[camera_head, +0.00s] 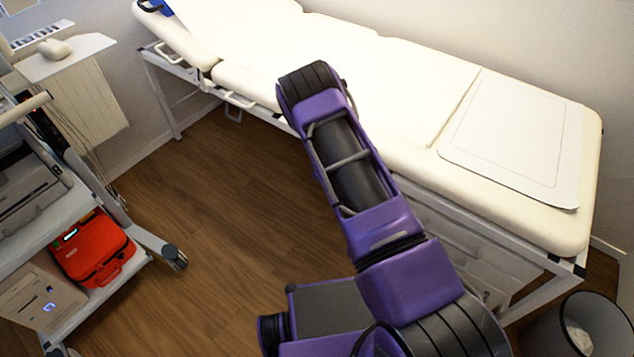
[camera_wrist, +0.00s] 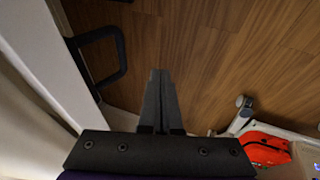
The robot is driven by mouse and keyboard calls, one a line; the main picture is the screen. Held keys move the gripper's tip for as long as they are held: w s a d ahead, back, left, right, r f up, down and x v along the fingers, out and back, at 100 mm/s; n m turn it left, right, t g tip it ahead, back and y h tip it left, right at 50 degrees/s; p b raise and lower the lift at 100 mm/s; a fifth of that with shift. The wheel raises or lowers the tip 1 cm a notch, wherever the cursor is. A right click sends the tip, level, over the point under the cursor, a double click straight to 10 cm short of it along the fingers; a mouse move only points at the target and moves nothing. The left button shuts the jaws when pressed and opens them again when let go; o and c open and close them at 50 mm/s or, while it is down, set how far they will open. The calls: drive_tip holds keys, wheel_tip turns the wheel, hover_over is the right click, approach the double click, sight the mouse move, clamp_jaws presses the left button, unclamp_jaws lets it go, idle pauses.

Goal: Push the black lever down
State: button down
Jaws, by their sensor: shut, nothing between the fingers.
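The black lever (camera_wrist: 120,50) shows in the wrist view as a dark loop-shaped bar. It sticks out from the pale side of the examination bed, at the upper left. My gripper (camera_wrist: 160,74) is shut and empty, its two dark fingers together in the middle of the wrist view. The fingertips are apart from the lever, to its right in the picture. In the head view my purple arm reaches toward the near long side of the bed (camera_head: 515,205). It hides my gripper there, and I cannot make out this lever in that view.
A trolley with a red AED case (camera_head: 92,248) stands at the left; the case also shows in the wrist view (camera_wrist: 266,147). A waste bin (camera_head: 598,318) is at the lower right. The wooden floor (camera_head: 215,195) between trolley and bed is clear.

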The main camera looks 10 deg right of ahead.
drive_tip(key=s+a+r, duration=0.2)
drive_tip(key=s+r, duration=0.2)
drive_tip(key=s, duration=0.1)
drive_tip(key=shift+a, duration=0.2)
drive_tip(key=shift+r, duration=0.1)
